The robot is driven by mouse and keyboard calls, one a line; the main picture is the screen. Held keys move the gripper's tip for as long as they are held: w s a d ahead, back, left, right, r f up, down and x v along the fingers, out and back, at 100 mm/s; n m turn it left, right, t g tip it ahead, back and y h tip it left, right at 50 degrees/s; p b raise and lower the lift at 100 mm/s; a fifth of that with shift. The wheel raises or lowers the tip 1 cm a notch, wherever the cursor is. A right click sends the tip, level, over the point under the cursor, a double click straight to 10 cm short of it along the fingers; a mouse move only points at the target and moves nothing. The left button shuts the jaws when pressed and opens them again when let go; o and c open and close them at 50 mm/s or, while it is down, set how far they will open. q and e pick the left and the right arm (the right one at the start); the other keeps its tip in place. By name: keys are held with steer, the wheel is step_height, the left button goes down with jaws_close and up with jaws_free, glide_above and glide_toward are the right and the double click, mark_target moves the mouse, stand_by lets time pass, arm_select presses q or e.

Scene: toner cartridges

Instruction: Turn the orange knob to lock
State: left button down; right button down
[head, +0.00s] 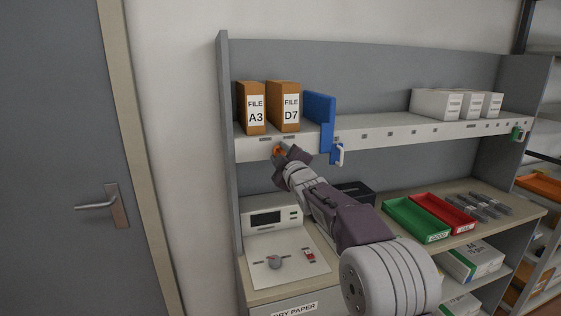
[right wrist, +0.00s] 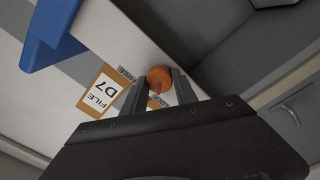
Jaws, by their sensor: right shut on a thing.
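The orange knob (head: 278,149) is on the front edge of the white shelf, below the file boxes. It also shows in the right wrist view (right wrist: 159,75), with a small reddish mark on its side. My right gripper (head: 283,154) is shut on the knob, one finger on each side. Its fingers (right wrist: 160,88) hide part of the knob. Small labels sit on both sides of it in the wrist view, one seeming to read FREE (right wrist: 128,75) and the other, partly covered, LOCK (right wrist: 185,92). The knob's exact angle is hard to tell. My left gripper is out of view.
Brown file boxes A3 (head: 251,107) and D7 (head: 285,107) stand above the knob. Below are a control panel (head: 290,262) and green (head: 410,217) and red (head: 445,212) trays.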

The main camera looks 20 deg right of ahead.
steer(key=shift+n+b, duration=0.3)
steer(key=shift+n, duration=0.3)
steer(key=c, duration=1)
jaws_free()
steer(key=shift+o, duration=0.2)
steer(key=s+b, duration=0.3)
steer(key=s, duration=0.6)
steer(key=shift+d+f, duration=0.15)
